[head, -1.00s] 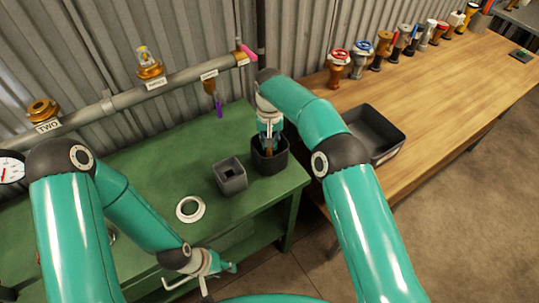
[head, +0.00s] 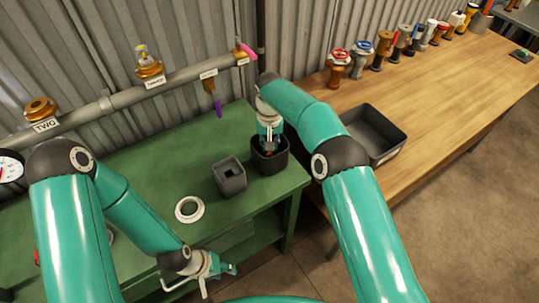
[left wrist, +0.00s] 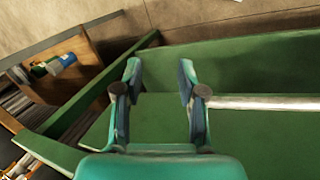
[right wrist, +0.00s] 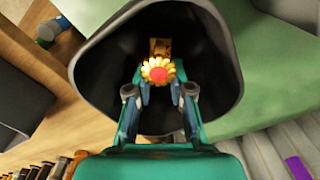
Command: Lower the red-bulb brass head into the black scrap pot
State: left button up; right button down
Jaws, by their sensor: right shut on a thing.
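The black scrap pot (head: 284,160) stands near the right end of the green bench. My right gripper (head: 268,149) reaches down into its mouth from above. In the right wrist view the pot's dark inner wall (right wrist: 215,60) surrounds the fingers. The brass head (right wrist: 158,70), with a red bulb at its centre, is between the fingertips of my right gripper (right wrist: 159,82), which are shut on it inside the pot. Whether it touches the bottom is hidden. My left gripper (head: 205,279) is open and empty by the bench's front edge; its parted fingers show in the left wrist view (left wrist: 159,75).
A small square grey holder (head: 231,176) stands left of the pot, and a white ring (head: 189,209) lies on the bench. A grey pipe with brass fittings (head: 150,70) runs behind. A black tray (head: 375,135) and several valves stand on the wooden table to the right.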

jog(key=shift+f+b, duration=0.5)
jog(key=shift+f, duration=0.45)
dwell(0.5)
jog(key=c, duration=1)
grip_release()
jog(key=shift+r, duration=5.95)
